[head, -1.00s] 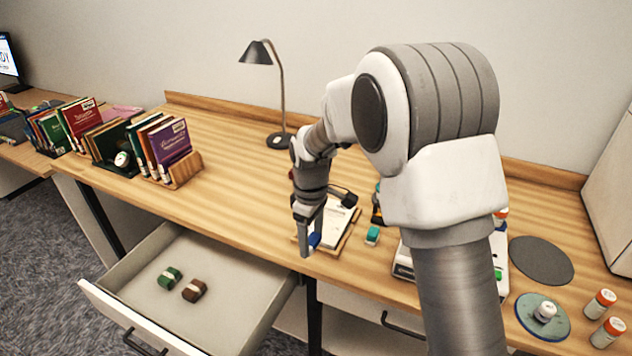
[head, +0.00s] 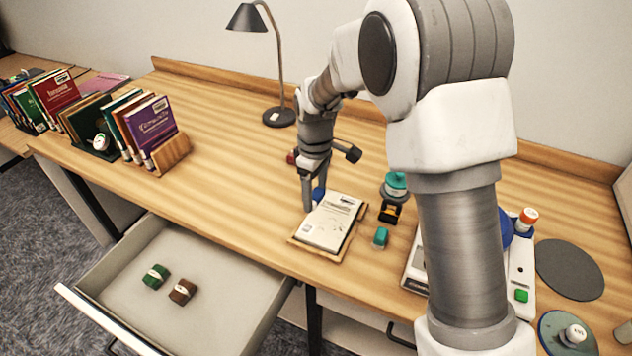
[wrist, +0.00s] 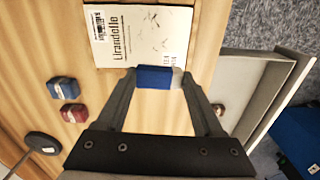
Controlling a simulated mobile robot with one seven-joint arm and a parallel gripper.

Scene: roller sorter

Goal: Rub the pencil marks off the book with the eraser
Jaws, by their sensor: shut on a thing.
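The book (head: 330,222) lies face up on a wooden board (head: 349,240) near the desk's front edge. In the wrist view, the book (wrist: 135,38) shows a title, a barcode and dark pencil marks across the right part of its cover. My gripper (head: 312,203) points down at the book's left side. In the wrist view, my gripper (wrist: 158,78) is shut on a blue eraser (wrist: 153,78) with a pale end. The eraser is at the book's near edge there; whether it touches the cover I cannot tell.
An open drawer (head: 221,310) below holds a green block (head: 156,277) and a brown block (head: 182,292). A teal block (head: 380,237) and a teal-topped stamp (head: 395,188) stand right of the book. A lamp (head: 279,117) and racked books (head: 150,125) are left.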

